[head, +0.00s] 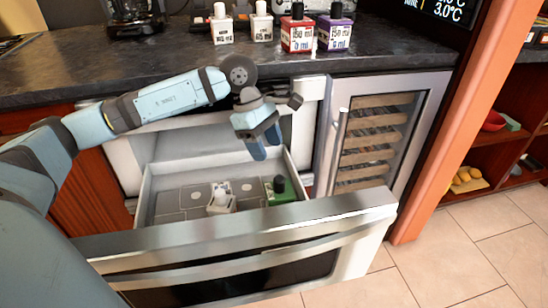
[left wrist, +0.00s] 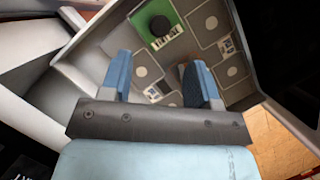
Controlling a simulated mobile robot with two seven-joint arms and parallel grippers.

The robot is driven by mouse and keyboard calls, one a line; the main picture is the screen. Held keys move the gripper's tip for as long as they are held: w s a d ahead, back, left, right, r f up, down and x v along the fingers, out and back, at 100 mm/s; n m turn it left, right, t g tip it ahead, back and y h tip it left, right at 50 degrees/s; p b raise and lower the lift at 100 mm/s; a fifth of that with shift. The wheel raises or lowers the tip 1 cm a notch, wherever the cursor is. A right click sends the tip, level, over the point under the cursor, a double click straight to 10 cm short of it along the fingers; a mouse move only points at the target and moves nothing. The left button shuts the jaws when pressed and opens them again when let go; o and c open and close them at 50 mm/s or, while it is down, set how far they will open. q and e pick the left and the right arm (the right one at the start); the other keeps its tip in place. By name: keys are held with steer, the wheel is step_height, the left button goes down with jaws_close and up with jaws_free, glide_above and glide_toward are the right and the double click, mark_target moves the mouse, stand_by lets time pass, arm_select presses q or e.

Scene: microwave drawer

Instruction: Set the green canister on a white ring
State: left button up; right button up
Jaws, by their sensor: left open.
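The green canister (head: 280,190) with a black cap stands inside the open drawer (head: 147,200), near its right front corner. In the left wrist view the green canister (left wrist: 146,26) is at the top, beyond the fingertips. The drawer floor has grey square pads with pale rings; one ring (left wrist: 211,22) lies right of the canister and another (left wrist: 232,71) further down. My left gripper (head: 266,144) is open and empty, above the back of the drawer, pointing down. Its fingers (left wrist: 157,76) are apart from the canister. My right gripper is not in view.
White, red (head: 297,36) and purple (head: 335,33) canisters stand on the dark counter (head: 400,45) above. The drawer's tall front panel (head: 330,208) and the glass-door cooler (head: 375,140) bound the space.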

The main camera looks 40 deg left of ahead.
arm_select(q)
steer(key=shift+v, duration=1.15)
